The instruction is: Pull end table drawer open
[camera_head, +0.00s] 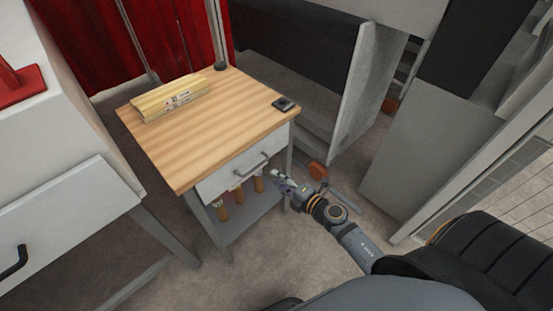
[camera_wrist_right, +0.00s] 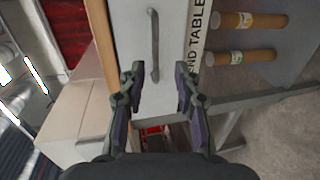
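The end table (camera_head: 200,120) has a wooden top and a white drawer (camera_head: 222,180) with a grey bar handle (camera_head: 250,166). The drawer front sits flush with the table frame and looks shut. My right gripper (camera_head: 277,178) is just right of the handle, apart from it. In the right wrist view the drawer front (camera_wrist_right: 132,25) fills the top middle, and the handle (camera_wrist_right: 154,45) lies ahead of and between the fingertips. My right gripper (camera_wrist_right: 157,80) is open and empty there. My left gripper is not in view.
A yellow block-like package (camera_head: 170,98) and a small black device (camera_head: 286,104) lie on the tabletop. Several brown tubes (camera_head: 240,194) stand on the lower shelf. A white cabinet (camera_head: 70,210) is at left, and an open grey panel (camera_head: 368,85) is behind right.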

